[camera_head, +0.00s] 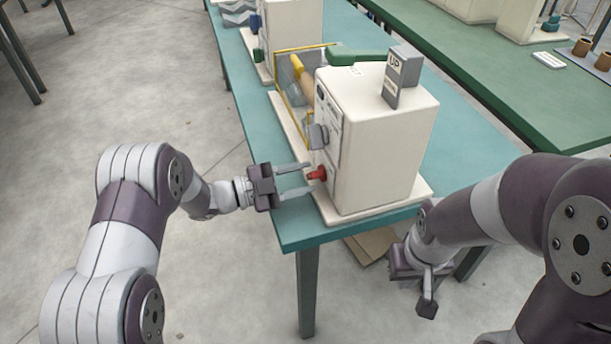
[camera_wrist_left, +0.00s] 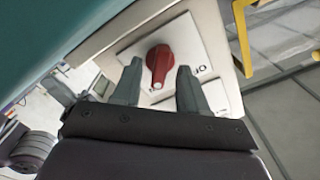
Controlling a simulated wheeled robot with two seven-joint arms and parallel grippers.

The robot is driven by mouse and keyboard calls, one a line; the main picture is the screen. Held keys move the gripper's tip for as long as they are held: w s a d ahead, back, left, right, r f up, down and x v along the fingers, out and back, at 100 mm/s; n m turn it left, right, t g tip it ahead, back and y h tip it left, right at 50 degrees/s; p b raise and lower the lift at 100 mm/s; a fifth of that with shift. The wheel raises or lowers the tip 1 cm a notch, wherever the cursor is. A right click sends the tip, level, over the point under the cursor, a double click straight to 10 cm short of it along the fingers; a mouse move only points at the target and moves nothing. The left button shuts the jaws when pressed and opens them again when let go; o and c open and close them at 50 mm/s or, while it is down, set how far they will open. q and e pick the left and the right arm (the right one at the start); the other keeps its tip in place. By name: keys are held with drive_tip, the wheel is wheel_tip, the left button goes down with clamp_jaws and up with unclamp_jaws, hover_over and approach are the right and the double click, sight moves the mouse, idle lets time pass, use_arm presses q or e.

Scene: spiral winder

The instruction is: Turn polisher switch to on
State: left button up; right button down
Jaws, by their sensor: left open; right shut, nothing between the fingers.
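The polisher (camera_head: 375,135) is a cream box-shaped machine on the corner of a teal table. Its switch is a red knob (camera_head: 317,174) low on the front face. In the left wrist view the red knob (camera_wrist_left: 159,62) sits on a white plate with partly visible lettering. My left gripper (camera_head: 292,181) is open, its two fingers pointing at the knob. In the left wrist view the fingertips (camera_wrist_left: 159,75) lie on either side of the knob's lower part; contact cannot be told. My right gripper (camera_head: 424,290) is shut and empty, low beside the table's right front.
A grey lever-like part (camera_head: 318,136) juts out above the knob. A grey block marked UP (camera_head: 402,75) stands on top of the machine. A yellow-framed guard (camera_head: 290,100) lies behind it. The teal table (camera_head: 300,228) has a bare front corner. Open floor lies left.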

use_arm(q)
drive_tip(key=v, duration=1.1)
drive_tip(key=shift+a, duration=0.2)
